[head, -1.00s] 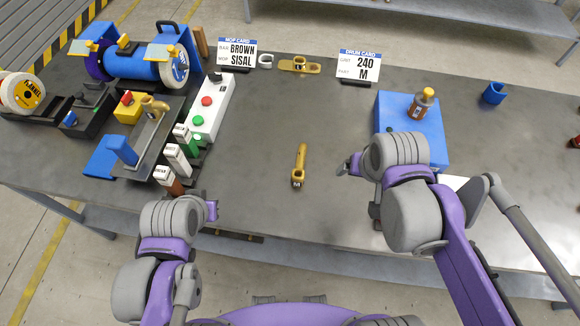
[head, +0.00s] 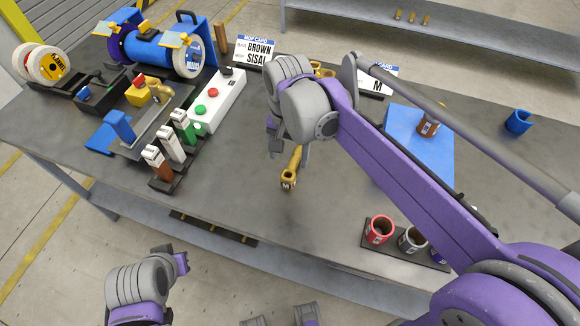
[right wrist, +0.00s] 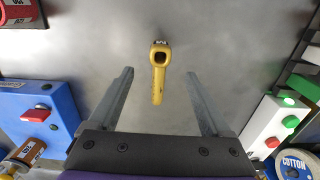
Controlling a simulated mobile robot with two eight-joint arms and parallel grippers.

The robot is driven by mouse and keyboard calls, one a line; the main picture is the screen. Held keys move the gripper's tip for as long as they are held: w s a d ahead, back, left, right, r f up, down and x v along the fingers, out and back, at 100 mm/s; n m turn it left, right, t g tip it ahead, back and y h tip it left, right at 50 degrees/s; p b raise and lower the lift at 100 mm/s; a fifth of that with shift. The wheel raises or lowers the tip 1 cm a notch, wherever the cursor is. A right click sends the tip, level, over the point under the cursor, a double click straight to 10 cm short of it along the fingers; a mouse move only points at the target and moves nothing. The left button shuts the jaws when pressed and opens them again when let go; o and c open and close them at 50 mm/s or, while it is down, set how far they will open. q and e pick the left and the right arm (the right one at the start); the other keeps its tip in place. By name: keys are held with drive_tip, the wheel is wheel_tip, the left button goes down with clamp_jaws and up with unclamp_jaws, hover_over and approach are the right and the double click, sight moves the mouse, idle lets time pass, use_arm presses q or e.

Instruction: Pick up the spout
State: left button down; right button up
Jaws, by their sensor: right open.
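A brass-yellow spout (head: 288,178), with a ring-shaped end marked M, lies on the grey table. In the right wrist view the spout (right wrist: 159,62) lies between and below the two finger lines, apart from both fingers. My right gripper (head: 274,142) is open and empty above the table by the spout's far end; its arm hides part of the area behind. It also shows in the right wrist view (right wrist: 159,76). My left gripper (head: 182,262) is off the table's front edge, and its jaw opening is unclear.
A fixture with a brass piece (head: 160,92), a white button box (head: 218,102) and labelled blocks (head: 170,143) stand left. A blue box (head: 405,135) and cups (head: 380,230) are right. Bare table surrounds the spout.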

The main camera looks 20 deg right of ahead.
sight(288, 174)
wheel_tip(288, 174, down, 8)
drive_tip(key=shift+s+a+f, duration=0.1)
drive_tip(key=shift+s, duration=0.05)
idle(0.3)
clamp_jaws()
idle(0.4)
